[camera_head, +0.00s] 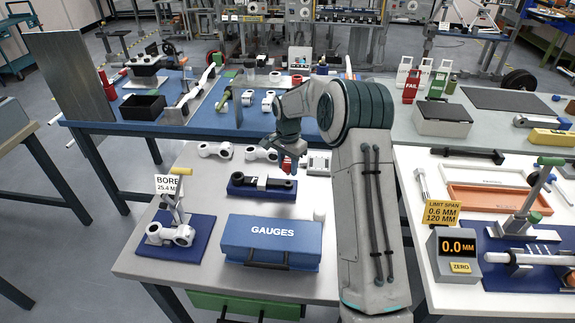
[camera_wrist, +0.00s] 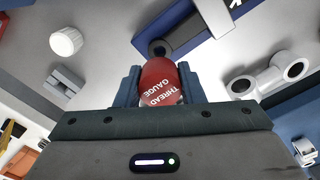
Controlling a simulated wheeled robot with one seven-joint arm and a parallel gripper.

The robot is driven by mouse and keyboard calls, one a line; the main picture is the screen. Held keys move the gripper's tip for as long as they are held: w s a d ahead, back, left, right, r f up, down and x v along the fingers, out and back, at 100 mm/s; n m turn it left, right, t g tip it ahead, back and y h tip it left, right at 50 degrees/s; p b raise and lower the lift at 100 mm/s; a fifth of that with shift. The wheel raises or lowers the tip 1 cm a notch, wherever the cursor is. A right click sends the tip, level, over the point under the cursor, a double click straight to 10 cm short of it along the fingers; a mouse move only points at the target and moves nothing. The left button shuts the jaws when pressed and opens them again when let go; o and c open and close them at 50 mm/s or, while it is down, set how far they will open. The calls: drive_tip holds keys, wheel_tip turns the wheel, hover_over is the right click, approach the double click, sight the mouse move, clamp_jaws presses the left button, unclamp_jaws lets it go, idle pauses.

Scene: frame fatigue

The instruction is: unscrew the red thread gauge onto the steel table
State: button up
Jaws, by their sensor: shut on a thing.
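The red thread gauge (camera_wrist: 158,82) has white lettering and sits between my gripper's fingers (camera_wrist: 160,84) in the wrist view. In the head view my gripper (camera_head: 289,164) points down, shut on the red gauge, over the right end of the dark blue block with a dark rod-like part (camera_head: 262,186). A dark round end (camera_wrist: 158,46) shows just beyond the gauge in the wrist view. The gauge's lower end is hidden, so I cannot tell whether its thread is engaged. The grey steel table (camera_head: 150,262) lies below.
A blue GAUGES case (camera_head: 272,239) stands in front of the block. A blue bore stand (camera_head: 180,240) is at left. White metal links (camera_head: 215,150) lie behind. A white cylinder (camera_head: 319,214) stands right of the block, near my arm. Bare tabletop shows at the left front.

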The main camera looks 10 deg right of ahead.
sight(288, 162)
drive_tip(key=shift+r+p, duration=1.1)
drive_tip(key=shift+r, duration=0.9)
